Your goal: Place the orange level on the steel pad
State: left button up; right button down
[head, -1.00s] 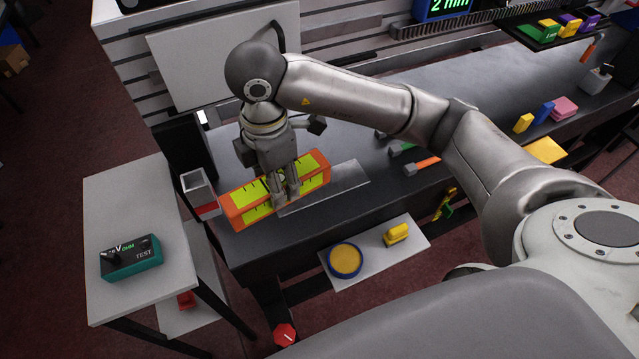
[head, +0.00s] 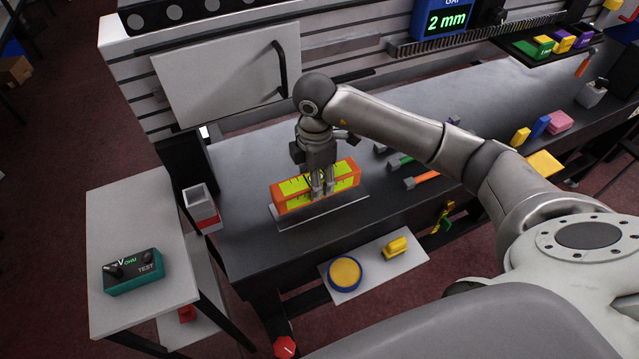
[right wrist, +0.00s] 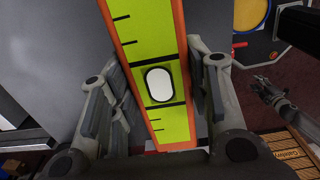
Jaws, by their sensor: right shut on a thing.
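The orange level (head: 293,187), with yellow-green faces and black marks, is in my right gripper (head: 322,192), whose fingers are shut on it near its middle. In the right wrist view the level (right wrist: 146,36) runs between both fingers, its pale vial window at the centre. The steel pad (head: 300,219) is a thin flat plate on the bench; its front strip shows below the level. The level lies roughly along the pad and over its back part, which it hides. I cannot tell if they touch.
A grey and red box (head: 202,207) stands at the bench's left end. Hammers with green (head: 400,163) and orange (head: 427,180) handles lie to the right. A low shelf holds a blue-rimmed yellow disc (head: 345,273) and a yellow block (head: 395,248). The side table holds a green tester (head: 132,272).

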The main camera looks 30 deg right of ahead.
jog(key=shift+w+d+f, duration=0.25)
jog(key=shift+d+f, duration=0.1)
jog(key=shift+f, duration=0.1)
jog(key=f, duration=0.1)
jog(key=f+p, duration=0.1)
jog(key=f, duration=0.1)
jog(key=shift+w+d, duration=0.1)
jog(key=shift+d, duration=0.15)
jog(key=shift+f, duration=0.35)
jog(key=shift+f, duration=0.1)
jog(key=c, duration=0.8)
grip_release()
jog(key=shift+o, duration=0.2)
